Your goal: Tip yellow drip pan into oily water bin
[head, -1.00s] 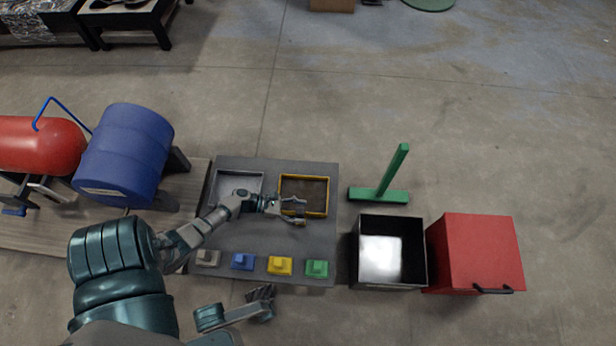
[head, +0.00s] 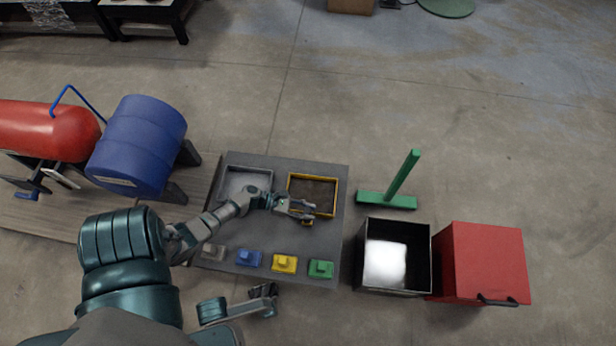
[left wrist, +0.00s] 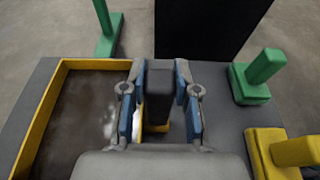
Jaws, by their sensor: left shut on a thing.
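The yellow-rimmed drip pan (head: 315,179) lies level on the grey table, with a dark, wet-looking floor; it also shows at the left of the left wrist view (left wrist: 95,64). My left gripper (head: 306,211) is at the pan's near side. In the left wrist view its blue-padded fingers (left wrist: 160,112) are shut on the pan's dark handle (left wrist: 158,80), beside the yellow rim. An open black bin (head: 362,262) with a bright, shiny patch inside stands on the floor right of the table. My right gripper (head: 268,298) is in front of the table, its fingers too small to read.
A grey tray (head: 247,168) lies left of the pan. Coloured blocks, including a yellow one (head: 284,264) and a green one (head: 320,269), line the table's near edge. A green stand (head: 401,180) is behind the black bin, a red box (head: 484,260) right of it.

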